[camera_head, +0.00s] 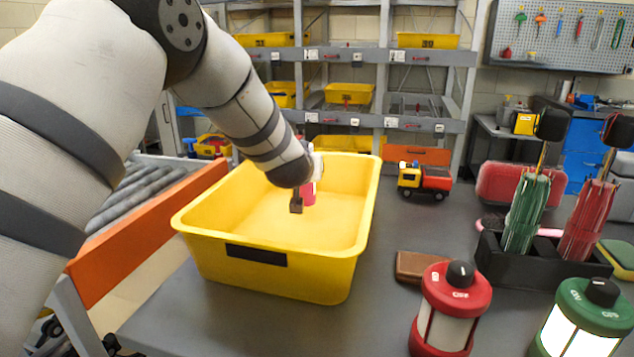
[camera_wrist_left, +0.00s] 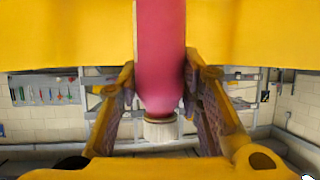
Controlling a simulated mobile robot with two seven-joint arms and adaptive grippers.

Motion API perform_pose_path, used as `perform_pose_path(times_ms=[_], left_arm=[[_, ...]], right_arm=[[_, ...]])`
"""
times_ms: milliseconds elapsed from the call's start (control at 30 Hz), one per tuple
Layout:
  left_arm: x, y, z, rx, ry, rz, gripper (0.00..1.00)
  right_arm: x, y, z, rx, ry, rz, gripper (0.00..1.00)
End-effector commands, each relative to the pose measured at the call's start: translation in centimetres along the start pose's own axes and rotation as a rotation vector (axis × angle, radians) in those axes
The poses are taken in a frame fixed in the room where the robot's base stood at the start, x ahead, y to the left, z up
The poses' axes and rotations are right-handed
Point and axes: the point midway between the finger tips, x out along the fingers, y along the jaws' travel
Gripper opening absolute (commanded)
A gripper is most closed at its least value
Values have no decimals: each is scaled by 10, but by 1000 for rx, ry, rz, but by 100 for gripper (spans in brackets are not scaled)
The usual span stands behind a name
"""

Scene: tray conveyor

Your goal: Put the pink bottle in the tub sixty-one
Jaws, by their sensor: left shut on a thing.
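The pink bottle (camera_head: 308,192) shows partly behind my left gripper (camera_head: 298,200), over the inside of a large yellow tub (camera_head: 285,270). The tub stands on the grey table, with a dark label on its near wall; I cannot read a number there. In the left wrist view the fingers of my left gripper (camera_wrist_left: 160,98) are shut on the pink bottle (camera_wrist_left: 160,55), near its pale cap (camera_wrist_left: 160,130). I cannot tell whether the bottle touches the tub floor. My right gripper is not in view.
A red lantern (camera_head: 450,308), a green lantern (camera_head: 585,318), a brown block (camera_head: 418,267) and a toy truck (camera_head: 425,180) stand right of the tub. A black holder (camera_head: 540,262) carries green and red bundles. A roller conveyor (camera_head: 140,190) with an orange side lies left.

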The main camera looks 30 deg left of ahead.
Motion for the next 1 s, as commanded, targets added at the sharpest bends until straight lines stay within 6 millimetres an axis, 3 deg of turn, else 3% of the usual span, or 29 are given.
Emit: perform_pose_path(times_ms=[200, 500, 533, 600, 900, 1000], left_arm=[[15, -4, 31, -1, -1, -1, 2], [15, -3, 32, 0, 2, 0, 2], [14, -3, 32, 0, 2, 0, 40], [14, -3, 32, 0, 2, 0, 53], [13, -3, 29, -1, 4, 0, 53], [-4, -3, 24, -1, 7, 2, 53]], right_arm=[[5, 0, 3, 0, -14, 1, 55], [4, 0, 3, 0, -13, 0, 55], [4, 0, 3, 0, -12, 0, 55], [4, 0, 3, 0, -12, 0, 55], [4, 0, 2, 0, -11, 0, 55], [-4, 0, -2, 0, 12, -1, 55]])
